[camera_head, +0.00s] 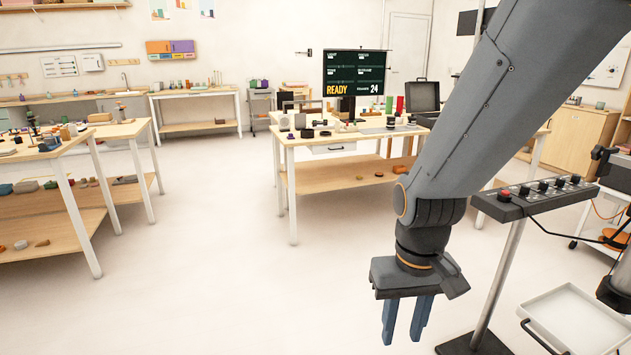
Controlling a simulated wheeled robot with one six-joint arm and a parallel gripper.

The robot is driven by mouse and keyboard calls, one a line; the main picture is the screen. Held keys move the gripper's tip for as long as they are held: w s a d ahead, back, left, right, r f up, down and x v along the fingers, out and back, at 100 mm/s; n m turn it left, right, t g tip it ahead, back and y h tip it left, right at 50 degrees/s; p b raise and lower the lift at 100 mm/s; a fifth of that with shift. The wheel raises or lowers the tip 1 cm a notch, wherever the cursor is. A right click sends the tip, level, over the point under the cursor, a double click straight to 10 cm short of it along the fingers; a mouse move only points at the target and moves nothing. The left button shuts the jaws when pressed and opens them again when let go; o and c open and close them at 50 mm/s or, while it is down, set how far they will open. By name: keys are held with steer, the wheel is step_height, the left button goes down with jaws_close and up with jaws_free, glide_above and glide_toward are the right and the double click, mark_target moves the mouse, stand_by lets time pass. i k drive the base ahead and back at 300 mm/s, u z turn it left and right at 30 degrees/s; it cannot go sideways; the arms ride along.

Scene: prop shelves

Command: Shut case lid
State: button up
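An open dark case (422,97) stands at the back right of the middle table, its lid raised upright. Part of the case and its base is hard to make out at this distance. My gripper (405,325) hangs in the right foreground, pointing down, far in front of the case and apart from it. Its two blue fingers are a little apart with nothing visible between them.
The middle table (300,160) holds several small props and a screen (356,73). A control panel on a stand (535,195) and a white tray cart (580,320) are at the right. The floor at left and centre is clear.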

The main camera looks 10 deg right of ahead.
mark_target(420, 97)
steer(key=i, duration=1.75)
steer(key=z, duration=0.4)
steer(key=i, duration=1.9)
steer(key=z, duration=0.5)
steer(key=i, duration=1.1)
steer(key=z, duration=0.15)
